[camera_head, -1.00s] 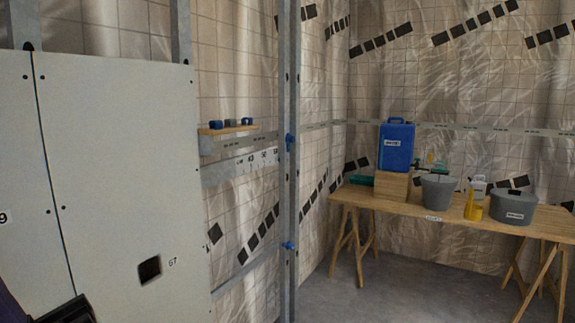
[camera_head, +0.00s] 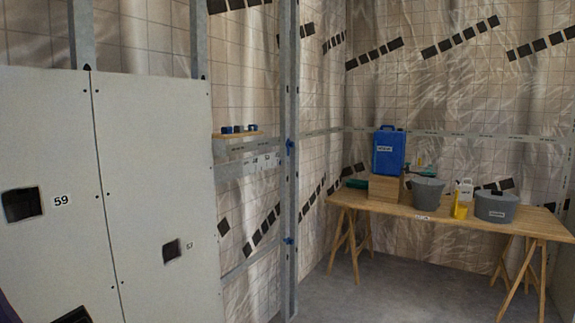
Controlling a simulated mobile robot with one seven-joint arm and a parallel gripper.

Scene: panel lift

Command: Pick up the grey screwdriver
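I cannot make out a grey screwdriver anywhere in the head view. Several small blue and dark items (camera_head: 238,128) sit on a narrow wooden shelf (camera_head: 225,136) on the wall left of the metal post, too small to identify. My gripper's fingers are not in view. A small dark piece (camera_head: 72,316), perhaps part of my arm, shows at the bottom left edge.
Pale panels (camera_head: 150,120) with square openings, marked 59 and another number, fill the left. A metal post (camera_head: 290,180) stands mid-view. A trestle table (camera_head: 390,207) at the right bears a blue canister (camera_head: 389,158), grey buckets (camera_head: 427,194) and a yellow container (camera_head: 460,210). Grey floor (camera_head: 375,290) is clear.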

